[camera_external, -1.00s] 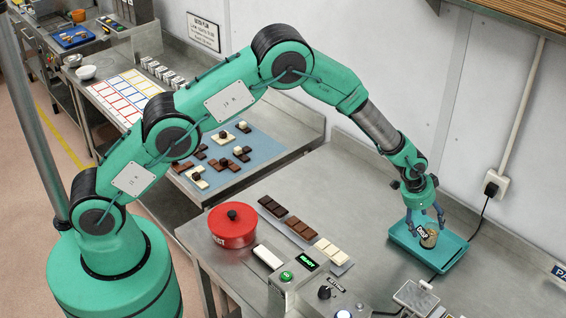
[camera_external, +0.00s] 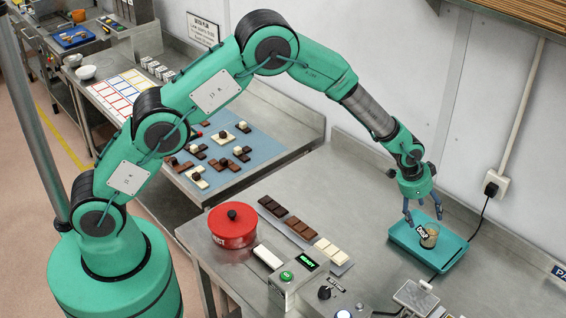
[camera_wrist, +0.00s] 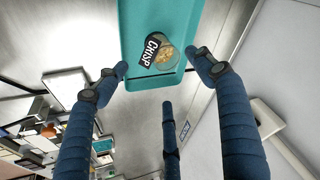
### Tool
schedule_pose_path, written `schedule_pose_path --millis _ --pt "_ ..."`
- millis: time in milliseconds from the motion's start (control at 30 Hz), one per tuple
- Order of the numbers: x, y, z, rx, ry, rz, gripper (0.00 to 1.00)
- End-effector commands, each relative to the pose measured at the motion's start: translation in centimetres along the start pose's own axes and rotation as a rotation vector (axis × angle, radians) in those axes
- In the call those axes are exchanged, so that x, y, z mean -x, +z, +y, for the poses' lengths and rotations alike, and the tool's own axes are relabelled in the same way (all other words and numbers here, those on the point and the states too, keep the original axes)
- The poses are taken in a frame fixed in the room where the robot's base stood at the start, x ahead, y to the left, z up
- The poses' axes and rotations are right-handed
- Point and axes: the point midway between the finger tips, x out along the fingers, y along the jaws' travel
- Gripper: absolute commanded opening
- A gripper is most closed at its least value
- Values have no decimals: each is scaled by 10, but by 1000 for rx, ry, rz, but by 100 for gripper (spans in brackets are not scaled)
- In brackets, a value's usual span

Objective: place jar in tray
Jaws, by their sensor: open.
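The jar (camera_external: 429,235) is clear, with tan contents and a black label reading "CRISP". It stands in the teal tray (camera_external: 449,258) on the steel bench. In the wrist view the jar (camera_wrist: 161,51) shows inside the tray (camera_wrist: 134,22), seen from above.
A red lidded pot (camera_external: 232,226) and chocolate bars (camera_external: 287,217) lie to the left on the bench. A control box with a green button (camera_external: 287,276) and a scale (camera_external: 415,297) stand in front. A cable runs from a wall socket (camera_external: 492,190) behind the tray.

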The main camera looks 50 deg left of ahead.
Motion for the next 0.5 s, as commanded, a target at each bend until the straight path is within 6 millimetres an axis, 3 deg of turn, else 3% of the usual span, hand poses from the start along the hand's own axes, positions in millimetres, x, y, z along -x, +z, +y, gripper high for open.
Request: schedule_pose_path --millis 333,500 --pt "4 0 -2 2 -1 1 69" --pt "26 0 -11 18 -6 4 69"
